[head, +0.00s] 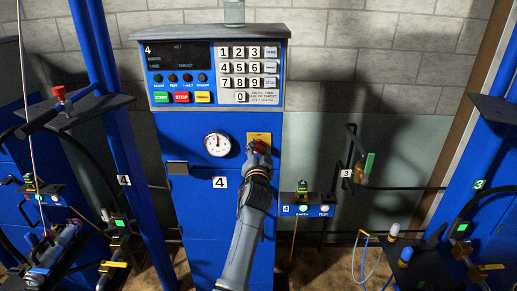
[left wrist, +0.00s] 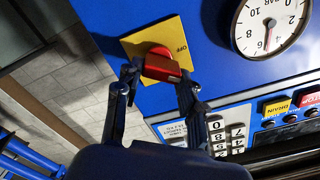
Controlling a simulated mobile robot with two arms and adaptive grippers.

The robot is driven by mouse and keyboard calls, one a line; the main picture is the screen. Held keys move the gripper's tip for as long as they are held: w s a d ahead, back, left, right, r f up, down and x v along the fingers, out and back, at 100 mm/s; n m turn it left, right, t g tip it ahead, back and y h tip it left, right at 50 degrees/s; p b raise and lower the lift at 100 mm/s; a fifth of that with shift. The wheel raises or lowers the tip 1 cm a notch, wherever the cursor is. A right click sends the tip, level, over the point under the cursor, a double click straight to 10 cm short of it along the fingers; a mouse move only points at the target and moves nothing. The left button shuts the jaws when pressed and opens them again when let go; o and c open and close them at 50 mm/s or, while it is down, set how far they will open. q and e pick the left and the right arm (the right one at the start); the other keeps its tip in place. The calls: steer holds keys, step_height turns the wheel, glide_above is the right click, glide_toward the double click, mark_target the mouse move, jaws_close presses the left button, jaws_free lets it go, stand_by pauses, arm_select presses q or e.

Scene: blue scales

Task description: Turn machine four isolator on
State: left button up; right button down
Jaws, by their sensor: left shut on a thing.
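The machine four isolator is a red rotary knob on a yellow plate on the front of the blue machine cabinet (head: 200,225), which bears a "4" label. In the head view the yellow plate (head: 264,136) shows above my left gripper (head: 258,148), whose fingers are at the red knob. In the left wrist view the red knob (left wrist: 162,68) sits between the fingertips of my left gripper (left wrist: 158,84), which is shut on it. The yellow plate (left wrist: 137,42) shows the word OFF beside the knob. My right gripper is not in view.
A pressure gauge (head: 217,144) is left of the isolator. A keypad and display panel (head: 217,72) is above it. A small blue earth/test box (head: 308,210) stands to the right. Blue posts and shelves with hoses flank both sides.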

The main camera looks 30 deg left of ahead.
arm_select(q)
steer(key=m, duration=0.2)
steer(key=shift+r+m+p, duration=0.1)
steer(key=shift+m+p, duration=0.3)
steer(key=m+p, duration=0.1)
steer(key=m, duration=0.1)
steer(key=shift+m, duration=0.4)
steer(key=m+p, duration=0.1)
steer(key=m, duration=0.3)
steer(key=shift+w, duration=0.1)
steer(key=shift+m+p, duration=0.3)
